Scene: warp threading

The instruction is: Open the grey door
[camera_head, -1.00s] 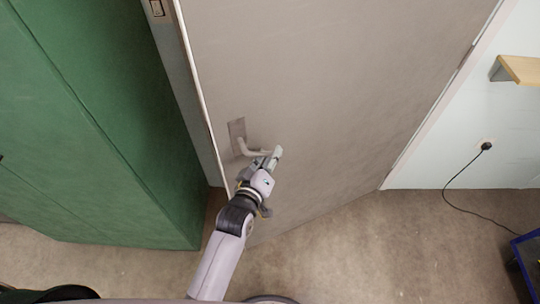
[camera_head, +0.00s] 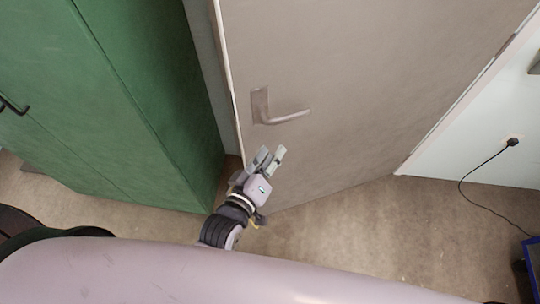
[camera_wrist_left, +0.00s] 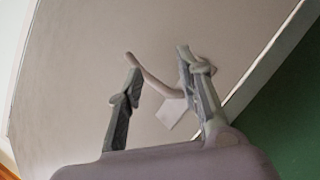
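The grey door (camera_head: 370,80) fills the middle of the head view. Its bottom edge slants away from the line of the right wall, so it appears ajar, swung toward me. Its lever handle (camera_head: 288,117) sits on a plate near the left edge. My left gripper (camera_head: 270,157) is just below the handle in the head view, open and empty, apart from it. In the left wrist view, the handle (camera_wrist_left: 158,82) shows beyond and between the spread fingers of my left gripper (camera_wrist_left: 159,64). My right gripper is not in view.
A tall green cabinet (camera_head: 120,90) stands close on the left, beside the door's handle edge. A black plug and cable (camera_head: 480,170) hang on the right wall, with a blue-edged object (camera_head: 532,262) below. Brown floor (camera_head: 340,225) is free before the door.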

